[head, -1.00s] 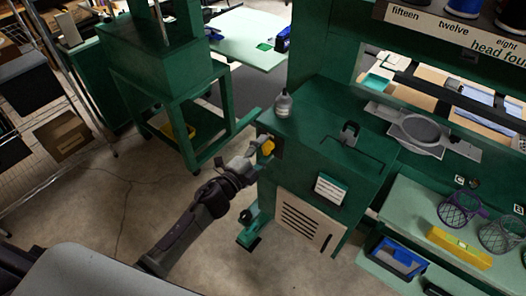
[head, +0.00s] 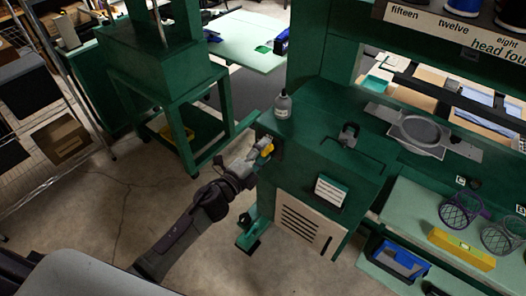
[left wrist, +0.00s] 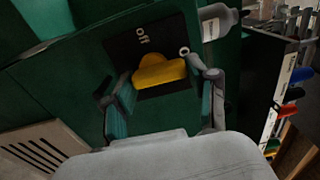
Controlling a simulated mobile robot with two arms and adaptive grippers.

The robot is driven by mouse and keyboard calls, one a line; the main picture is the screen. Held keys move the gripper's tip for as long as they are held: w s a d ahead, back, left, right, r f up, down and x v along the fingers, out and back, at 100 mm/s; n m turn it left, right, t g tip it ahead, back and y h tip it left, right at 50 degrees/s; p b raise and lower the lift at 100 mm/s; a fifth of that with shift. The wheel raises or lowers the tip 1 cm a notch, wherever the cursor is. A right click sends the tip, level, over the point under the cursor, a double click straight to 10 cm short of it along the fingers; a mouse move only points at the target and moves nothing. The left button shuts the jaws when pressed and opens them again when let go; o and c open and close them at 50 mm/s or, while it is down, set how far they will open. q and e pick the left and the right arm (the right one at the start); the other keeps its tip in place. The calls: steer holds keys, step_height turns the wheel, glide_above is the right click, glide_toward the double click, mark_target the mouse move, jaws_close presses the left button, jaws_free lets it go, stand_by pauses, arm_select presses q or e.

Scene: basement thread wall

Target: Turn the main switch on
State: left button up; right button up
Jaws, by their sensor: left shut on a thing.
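The main switch is a yellow rotary knob (head: 267,151) on a dark plate at the left side of the green machine cabinet (head: 330,125). In the left wrist view the knob (left wrist: 160,71) lies between my left fingers, with "off" lettering above it and a partly hidden label at its upper right. My left gripper (head: 259,153) reaches the knob from the left and is shut on it; it also shows in the left wrist view (left wrist: 163,92). Where the pads touch the knob is partly hidden. My right gripper is not in view.
A grey bottle (head: 283,105) stands on the cabinet close above the switch. A green wheeled stand (head: 187,150) is behind my left arm. To the right are wire baskets (head: 462,209) and a yellow level (head: 461,247). Bare floor lies left of the cabinet.

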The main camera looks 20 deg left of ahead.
arm_select(q)
steer(key=o, duration=1.2)
steer(key=shift+c, duration=0.2)
steer(key=v, duration=1.2)
steer(key=s+a+f+n+g+y, duration=0.2)
steer(key=s+f+n+g, duration=0.15)
steer(key=f, duration=0.75)
steer(key=s+a+f+n+g+y+b, duration=0.15)
steer(key=s+f+n, duration=0.3)
steer(key=f, duration=0.75)
steer(key=s+a+f+n+g+y+p, duration=0.1)
steer(key=s+a+f+n+g+y, duration=0.2)
steer(key=f, duration=0.8)
steer(key=s+d+f+n+g, duration=0.1)
steer(key=s+f+n+g, duration=0.1)
steer(key=s+f, duration=0.3)
steer(key=s+d+f+n+g, duration=0.1)
steer(key=s+f+n+g, duration=0.2)
steer(key=s, duration=1)
steer(key=s+d+f+n+g+b, duration=0.1)
steer(key=s+f+n+g, duration=0.2)
steer(key=s+f, duration=0.5)
steer(key=shift+s+d+f+n, duration=0.15)
steer(key=shift+s+d+n, duration=0.2)
steer(key=shift+s, duration=0.65)
